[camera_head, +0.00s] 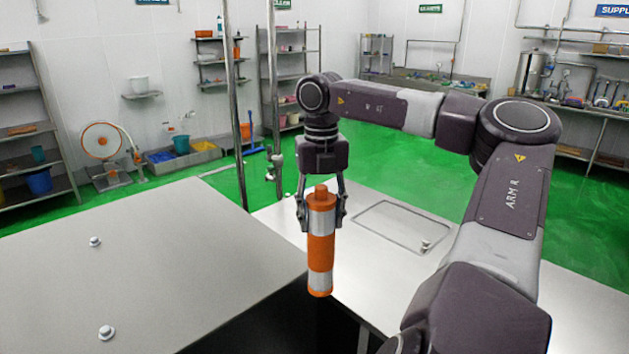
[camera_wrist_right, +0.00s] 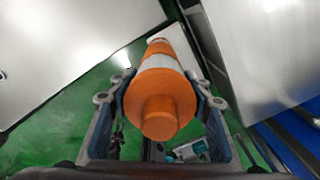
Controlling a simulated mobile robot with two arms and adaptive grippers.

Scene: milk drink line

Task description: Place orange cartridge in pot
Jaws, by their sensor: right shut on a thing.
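The orange cartridge (camera_head: 321,246) is a cylinder with white bands and a small orange knob on top. It hangs upright in the head view, over the gap between two metal tables. My right gripper (camera_head: 322,212) is shut on its upper part, with one finger on each side. In the right wrist view the cartridge (camera_wrist_right: 160,95) points away from the camera, its knob end nearest, between the fingers of my right gripper (camera_wrist_right: 160,98). My left gripper is not in view. I cannot make out a pot for certain in either view.
A bare metal table (camera_head: 150,265) with small round knobs lies at the left. Another metal table (camera_head: 585,300) with a rectangular outlined panel (camera_head: 400,228) lies at the right. Vertical metal posts (camera_head: 236,120) stand behind the tables. Green floor and shelves lie beyond.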

